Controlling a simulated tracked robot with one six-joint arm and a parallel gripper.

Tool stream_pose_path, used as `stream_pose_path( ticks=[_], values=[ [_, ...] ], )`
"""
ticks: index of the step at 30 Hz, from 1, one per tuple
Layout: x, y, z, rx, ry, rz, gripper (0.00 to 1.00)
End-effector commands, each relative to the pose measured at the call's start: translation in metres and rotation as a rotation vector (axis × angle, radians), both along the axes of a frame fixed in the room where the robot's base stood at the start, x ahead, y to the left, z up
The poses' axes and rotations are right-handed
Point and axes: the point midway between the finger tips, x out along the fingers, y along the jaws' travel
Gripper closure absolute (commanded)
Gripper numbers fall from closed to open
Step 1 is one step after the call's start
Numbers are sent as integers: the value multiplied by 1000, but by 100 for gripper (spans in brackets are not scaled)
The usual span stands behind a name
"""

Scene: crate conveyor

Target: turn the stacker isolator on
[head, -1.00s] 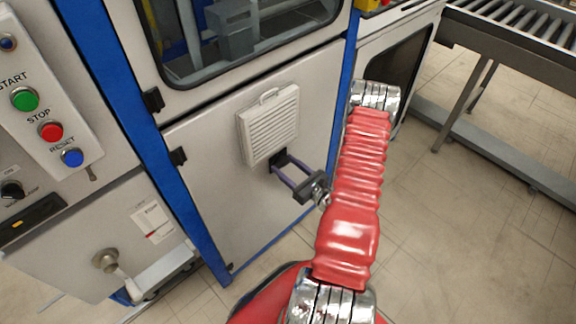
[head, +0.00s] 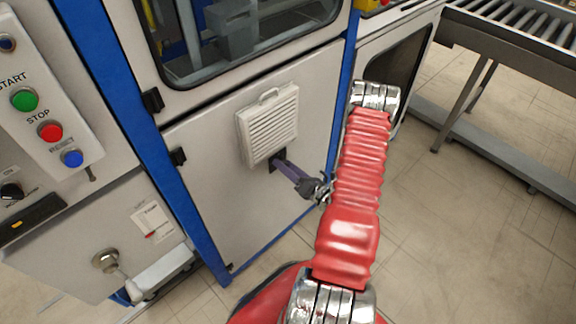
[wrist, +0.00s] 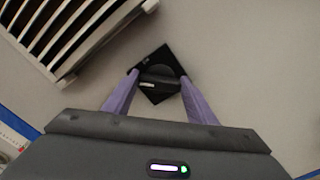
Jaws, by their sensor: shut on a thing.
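The stacker isolator is a dark rotary knob (wrist: 159,76) on a small black square plate (wrist: 153,98), set in the pale cabinet door. In the head view the plate (head: 272,165) sits just below a white vent. My gripper (wrist: 159,79) has its two purple fingers on either side of the knob, shut on it. In the wrist view the plate looks tilted like a diamond, and the knob's bar lies roughly level between the fingertips. In the head view the gripper (head: 279,161) is seen nearly edge-on and mostly hides the knob. No on or off marking is readable.
The louvred vent (head: 268,125) is close above the gripper. A blue cabinet post (head: 143,140) and a control panel with green, red and blue buttons (head: 50,131) are on the left. A roller conveyor (head: 515,30) stands at the upper right. Floor is open at right.

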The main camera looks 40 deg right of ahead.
Motion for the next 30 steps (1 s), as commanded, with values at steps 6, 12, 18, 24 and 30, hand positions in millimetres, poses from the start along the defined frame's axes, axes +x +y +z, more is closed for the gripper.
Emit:
stream_pose_path(
  ticks=[6, 12, 18, 24, 30],
  values=[
    [0, -5, -1, 200, 4, -8, 71],
    [0, -5, -2, 389, 9, -10, 71],
    [0, -6, -3, 566, 14, -11, 71],
    [-1, -6, -4, 699, 18, -11, 71],
    [-1, -6, -4, 775, 20, -11, 71]
  ],
)
